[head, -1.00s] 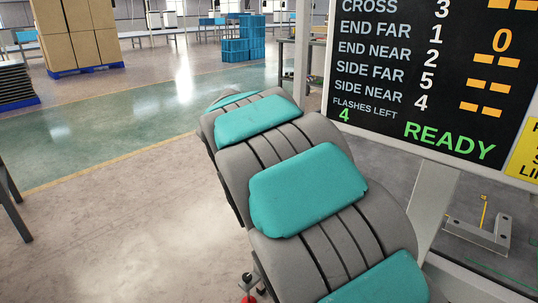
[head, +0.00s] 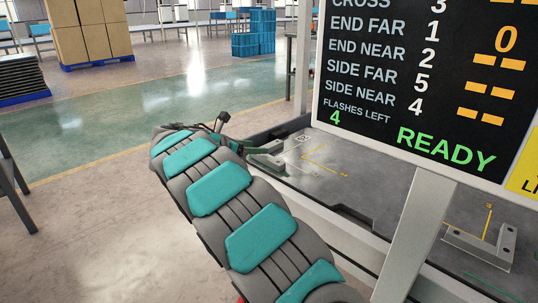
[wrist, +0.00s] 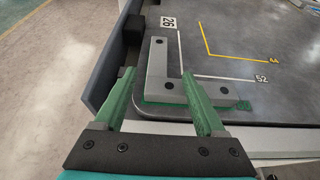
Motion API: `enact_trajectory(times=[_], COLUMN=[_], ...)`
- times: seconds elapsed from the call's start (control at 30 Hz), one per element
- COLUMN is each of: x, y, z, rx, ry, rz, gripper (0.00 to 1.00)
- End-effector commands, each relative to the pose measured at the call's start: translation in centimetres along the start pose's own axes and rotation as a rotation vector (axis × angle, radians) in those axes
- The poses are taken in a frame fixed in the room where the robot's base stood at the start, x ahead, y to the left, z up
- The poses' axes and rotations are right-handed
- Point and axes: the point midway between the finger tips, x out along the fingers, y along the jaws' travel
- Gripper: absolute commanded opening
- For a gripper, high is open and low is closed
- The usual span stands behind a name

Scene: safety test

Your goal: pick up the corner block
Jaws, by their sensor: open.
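A grey L-shaped corner block (wrist: 168,90) with dark holes lies on the dark table plate in the wrist view, one leg pointing away and one to the right. It also shows in the head view (head: 266,160), beside the end of my arm. My gripper (wrist: 158,75) is open, its two green fingers reaching over the near part of the block, one on the left and one over the right leg. I cannot tell whether they touch it. A second L-shaped block (head: 481,246) lies farther right in the head view.
A raised dark edge (wrist: 112,60) runs along the plate's left side. Yellow and white corner lines mark the plate (head: 365,200). A sign board (head: 420,80) reading READY and its white post (head: 415,235) stand on the right. Open floor lies left.

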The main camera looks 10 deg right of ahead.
Motion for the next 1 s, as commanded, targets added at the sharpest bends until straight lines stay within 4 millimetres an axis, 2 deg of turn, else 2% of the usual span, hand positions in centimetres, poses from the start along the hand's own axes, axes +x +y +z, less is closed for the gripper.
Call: enact_trajectory(times=[0.17,0.47,0.7,1.0], x=[1.3,5.4,5.6,5.6], y=[0.1,0.3,0.3,0.4], z=[0.1,0.1,0.2,0.2], rx=[0.001,0.0,0.001,0.002], ry=[0.0,0.001,0.0,0.0], rz=[-0.001,-0.005,-0.003,-0.002], gripper=[0.72,0.72,0.72,0.4])
